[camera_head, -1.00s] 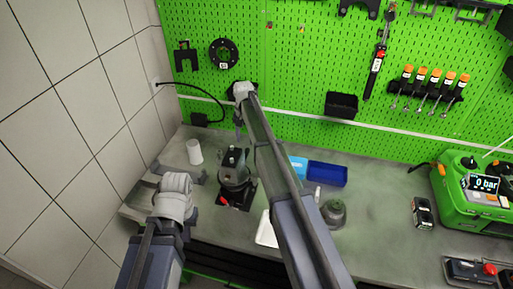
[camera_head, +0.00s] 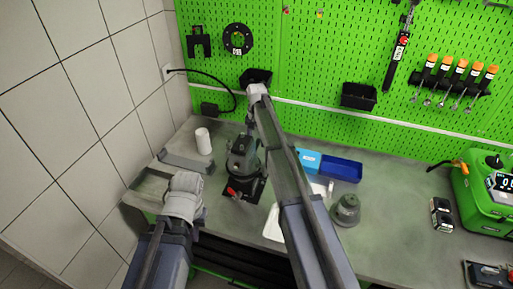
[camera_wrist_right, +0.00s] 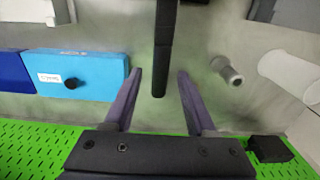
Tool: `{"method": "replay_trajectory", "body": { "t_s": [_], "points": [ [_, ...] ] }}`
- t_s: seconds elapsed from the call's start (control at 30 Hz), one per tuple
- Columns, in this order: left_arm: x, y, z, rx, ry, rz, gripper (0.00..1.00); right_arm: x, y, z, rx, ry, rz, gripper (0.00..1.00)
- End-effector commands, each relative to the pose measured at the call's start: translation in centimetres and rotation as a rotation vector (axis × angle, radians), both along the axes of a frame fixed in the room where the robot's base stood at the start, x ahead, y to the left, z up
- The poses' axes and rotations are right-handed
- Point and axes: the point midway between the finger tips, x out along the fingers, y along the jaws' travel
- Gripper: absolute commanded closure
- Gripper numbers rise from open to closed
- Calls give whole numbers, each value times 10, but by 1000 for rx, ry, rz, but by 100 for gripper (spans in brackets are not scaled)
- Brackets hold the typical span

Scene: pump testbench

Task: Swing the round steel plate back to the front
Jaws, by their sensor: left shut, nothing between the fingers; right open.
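A dark pump fixture with a red handle (camera_head: 232,191) stands on the bench at the middle left in the head view. I cannot clearly tell its round steel plate apart; my right arm covers part of that spot. My right gripper (camera_wrist_right: 158,92) is open above the bench in the right wrist view. A black bar (camera_wrist_right: 165,45) reaches in between its fingers, with no visible contact. In the head view the right gripper (camera_head: 250,122) hangs just behind and above the fixture. My left gripper (camera_head: 200,214) is shut and empty in front left of the fixture; its fingertips are hardly visible.
A white cup (camera_head: 203,141) stands left of the fixture. A light blue box (camera_head: 308,160) and a blue bin (camera_head: 340,168) lie to the right, with a grey round part (camera_head: 346,209) in front. A green pump unit (camera_head: 485,195) stands far right. The pegboard (camera_head: 300,70) closes off the back.

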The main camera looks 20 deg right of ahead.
Motion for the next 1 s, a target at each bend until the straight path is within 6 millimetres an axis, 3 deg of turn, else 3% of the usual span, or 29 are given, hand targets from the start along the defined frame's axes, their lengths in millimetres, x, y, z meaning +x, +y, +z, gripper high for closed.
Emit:
{"method": "replay_trajectory", "body": {
  "t_s": [0.07, 0.37, 0.87, 1.0],
  "points": [
    [0, 0, -8, 0, 0, -1, 100, 0, 0, -8, 0, 0, 0, 44],
    [0, 0, -8, 0, 0, -1, 100, 0, 0, -8, 0, 0, 0, 44],
    [0, 0, -8, 0, 0, -1, 100, 0, 0, -8, 0, 0, 0, 99],
    [0, 0, -8, 0, 0, -1, 100, 0, 0, -8, 0, 0, 0, 100]
  ]
}}
